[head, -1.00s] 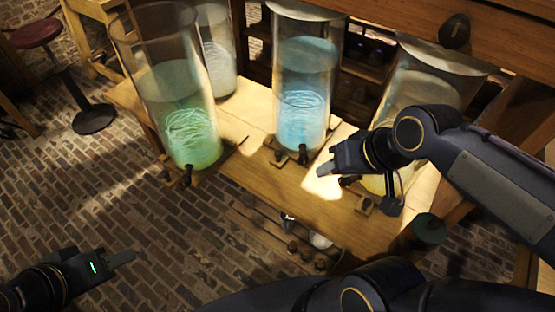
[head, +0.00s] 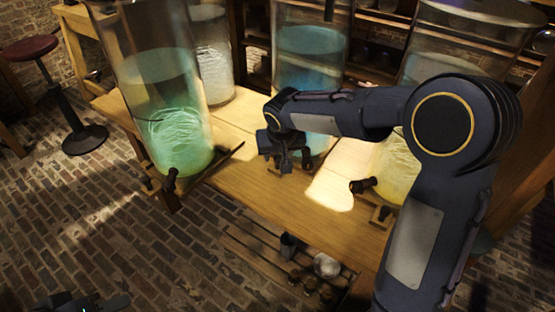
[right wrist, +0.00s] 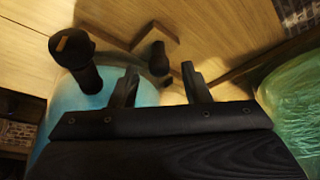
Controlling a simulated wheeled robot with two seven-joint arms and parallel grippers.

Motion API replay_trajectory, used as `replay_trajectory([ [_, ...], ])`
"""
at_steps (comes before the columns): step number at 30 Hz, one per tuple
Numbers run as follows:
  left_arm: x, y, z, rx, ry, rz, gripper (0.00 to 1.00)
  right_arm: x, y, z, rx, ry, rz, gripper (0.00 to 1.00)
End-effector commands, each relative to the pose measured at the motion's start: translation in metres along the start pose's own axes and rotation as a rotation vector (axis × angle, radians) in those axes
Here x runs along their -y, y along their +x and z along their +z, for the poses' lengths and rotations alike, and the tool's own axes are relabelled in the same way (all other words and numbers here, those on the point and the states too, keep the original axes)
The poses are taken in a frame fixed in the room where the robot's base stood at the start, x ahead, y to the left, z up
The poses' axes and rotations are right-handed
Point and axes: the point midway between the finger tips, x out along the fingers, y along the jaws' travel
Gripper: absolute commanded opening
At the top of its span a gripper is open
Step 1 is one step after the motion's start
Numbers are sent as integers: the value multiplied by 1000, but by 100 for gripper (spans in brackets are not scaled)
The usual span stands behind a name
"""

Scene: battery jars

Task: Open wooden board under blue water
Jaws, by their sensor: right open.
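The tall glass jar of blue water (head: 308,68) stands on the wooden bench, partly hidden behind my right arm. Its dark tap (right wrist: 80,62) shows in the right wrist view. Near it, a small dark knob (right wrist: 158,60) sits by the corner of a small wooden board (right wrist: 152,32). In the head view, my right gripper (head: 284,162) is over the front of the blue jar and hides most of that board. Its two fingers (right wrist: 160,78) are apart and empty, with the knob seen between their tips; contact cannot be told. My left gripper (head: 85,303) barely shows at the bottom left edge.
A green jar (head: 172,115) stands left of the blue one, a clear jar (head: 211,60) behind, and a yellow jar (head: 397,165) to the right with its tap (head: 362,185) jutting forward. A low rack (head: 265,258) with small items lies below the bench (head: 250,190). A stool (head: 84,137) stands left.

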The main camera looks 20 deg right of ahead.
Motion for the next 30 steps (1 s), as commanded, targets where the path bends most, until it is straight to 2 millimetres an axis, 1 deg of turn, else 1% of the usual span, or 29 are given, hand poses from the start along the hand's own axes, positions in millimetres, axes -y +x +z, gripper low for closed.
replay_trajectory([
  [1, 1, 2, 1, 0, 0, 0, 36, 0, 10, 1, 2, 0, 1, 43],
  [6, 2, 4, 2, 0, 0, 0, 36, 0, 24, 0, 0, 0, 0, 43],
  [15, 2, 4, 2, 0, 0, 0, 36, 0, 27, 0, -1, 0, 0, 43],
  [16, 2, 4, 2, 0, 0, 0, 36, 0, 27, 0, -1, 0, 0, 42],
  [25, 2, 4, 2, 0, 0, 0, 36, 0, 27, 0, 0, 0, -1, 2],
  [26, 2, 4, 2, 0, 0, 0, 36, 0, 27, 0, 0, 0, -1, 0],
  [30, 2, 4, 2, 0, 0, 0, 36, 0, 27, 0, 0, 0, -1, 0],
])
